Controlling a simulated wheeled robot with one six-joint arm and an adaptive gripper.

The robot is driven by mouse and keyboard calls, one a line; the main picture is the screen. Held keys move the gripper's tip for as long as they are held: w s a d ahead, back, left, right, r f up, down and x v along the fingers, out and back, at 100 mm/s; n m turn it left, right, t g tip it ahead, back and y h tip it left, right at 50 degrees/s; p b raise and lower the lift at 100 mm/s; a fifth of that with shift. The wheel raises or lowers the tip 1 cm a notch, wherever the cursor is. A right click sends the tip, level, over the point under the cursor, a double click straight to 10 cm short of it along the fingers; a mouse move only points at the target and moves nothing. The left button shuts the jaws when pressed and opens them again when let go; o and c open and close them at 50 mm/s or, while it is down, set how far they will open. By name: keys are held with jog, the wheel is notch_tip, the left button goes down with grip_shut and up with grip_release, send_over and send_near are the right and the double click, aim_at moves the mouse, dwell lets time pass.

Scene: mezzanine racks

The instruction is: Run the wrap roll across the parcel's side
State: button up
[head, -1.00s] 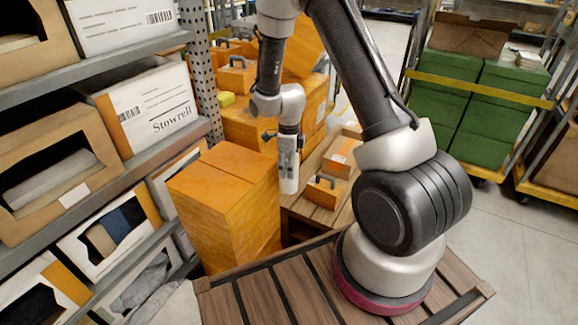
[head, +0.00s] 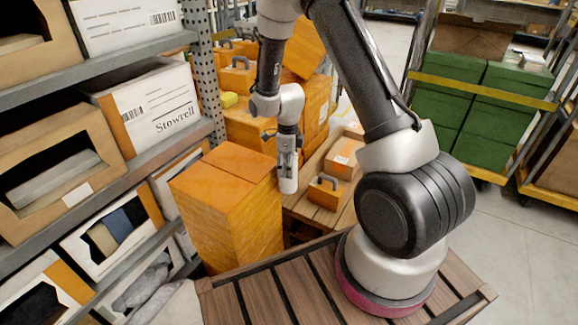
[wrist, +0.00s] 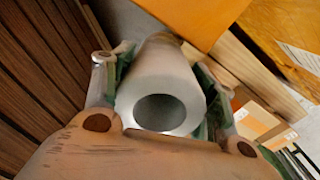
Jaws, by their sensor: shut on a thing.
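The parcel is a tall orange box (head: 228,205) standing upright between the shelf rack and my base. Its front faces look streaked and slightly glossy. My gripper (head: 288,160) is at the parcel's right side, near its upper edge. In the wrist view my gripper (wrist: 160,105) is shut on the wrap roll (wrist: 160,75), a pale grey-white tube with its hollow end toward the camera. The roll also shows in the head view (head: 288,186), hanging upright below the gripper close to the parcel's side. I cannot tell whether it touches.
A shelf rack with cartons (head: 158,110) closes off the left. A low wooden pallet (head: 306,208) with small orange boxes (head: 327,189) lies right of the parcel. Larger orange boxes stand behind. A trolley with green crates (head: 494,105) is at the right, beyond open floor.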

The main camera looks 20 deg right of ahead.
jog(key=shift+w+a, duration=0.3)
jog(key=shift+w, duration=0.05)
jog(key=shift+a, duration=0.1)
dwell(0.3)
jog(key=shift+s+a, duration=0.9)
jog(key=shift+a, duration=0.1)
jog(key=shift+s+a, duration=0.6)
jog(key=shift+s, duration=0.1)
jog(key=shift+c, duration=1.4)
jog(key=shift+s+a+f, duration=0.1)
jog(key=shift+s+a, duration=1.2)
jog(key=shift+a, duration=0.1)
jog(key=shift+s+a, duration=0.3)
jog(key=shift+a, duration=0.45)
jog(key=shift+s+a, duration=0.95)
jog(key=shift+a, duration=0.55)
jog(key=shift+s+a, duration=1)
jog(key=shift+a, duration=0.55)
jog(key=shift+s+a, duration=0.95)
jog(key=shift+a, duration=0.55)
